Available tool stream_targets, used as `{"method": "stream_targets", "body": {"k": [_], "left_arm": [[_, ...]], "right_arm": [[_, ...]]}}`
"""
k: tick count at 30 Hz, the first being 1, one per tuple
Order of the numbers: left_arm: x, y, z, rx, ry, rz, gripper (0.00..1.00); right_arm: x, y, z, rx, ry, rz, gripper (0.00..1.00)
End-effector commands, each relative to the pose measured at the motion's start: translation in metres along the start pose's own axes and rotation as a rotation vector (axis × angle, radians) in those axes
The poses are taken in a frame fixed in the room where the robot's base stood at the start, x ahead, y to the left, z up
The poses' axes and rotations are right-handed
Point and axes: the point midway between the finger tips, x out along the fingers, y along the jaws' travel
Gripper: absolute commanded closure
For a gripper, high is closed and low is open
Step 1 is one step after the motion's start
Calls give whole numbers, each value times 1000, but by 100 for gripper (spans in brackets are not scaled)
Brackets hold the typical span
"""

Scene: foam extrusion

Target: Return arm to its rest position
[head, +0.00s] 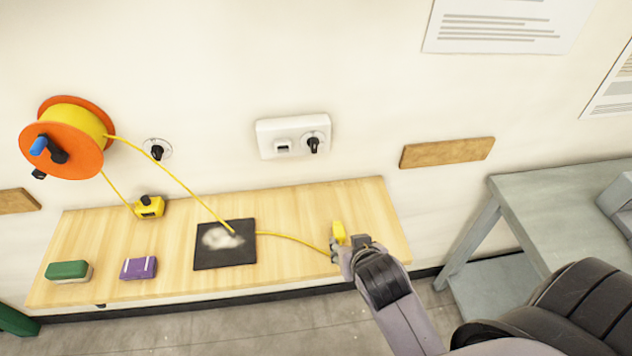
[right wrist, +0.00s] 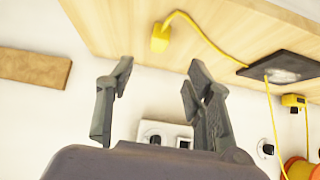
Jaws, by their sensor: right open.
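My right gripper (head: 345,243) is over the right part of the wooden shelf in the head view. In the right wrist view its two fingers (right wrist: 158,78) are spread, with nothing between them. A yellow plug (head: 338,232) on the end of a yellow cable lies on the shelf close by the fingers. In the right wrist view the plug (right wrist: 160,38) shows beyond the fingertips, apart from them. In the head view my right arm comes in from the lower right. My left gripper is not in view.
The wooden shelf (head: 300,205) carries a black mat (head: 210,258) with white foam, a yellow box (head: 150,207), a green-topped block (head: 68,269) and a purple block (head: 138,268). An orange reel (head: 62,150) and white socket panel (head: 268,140) are on the wall. A grey table (head: 560,185) stands right.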

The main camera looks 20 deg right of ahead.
Motion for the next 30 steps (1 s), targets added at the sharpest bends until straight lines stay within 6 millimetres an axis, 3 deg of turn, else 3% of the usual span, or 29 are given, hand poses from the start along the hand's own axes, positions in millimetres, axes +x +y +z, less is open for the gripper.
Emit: {"method": "stream_targets", "body": {"k": [5,8,20,21,30], "left_arm": [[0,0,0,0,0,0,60],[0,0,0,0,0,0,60],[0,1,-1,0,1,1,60],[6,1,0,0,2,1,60],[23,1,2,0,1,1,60]], "right_arm": [[0,0,1,-3,-4,-1,52],[-5,1,13,-40,-46,-11,52],[-72,2,119,-424,-443,-206,52],[-54,0,127,-415,-441,-200,52],[23,-6,182,-414,-469,-197,52]]}}
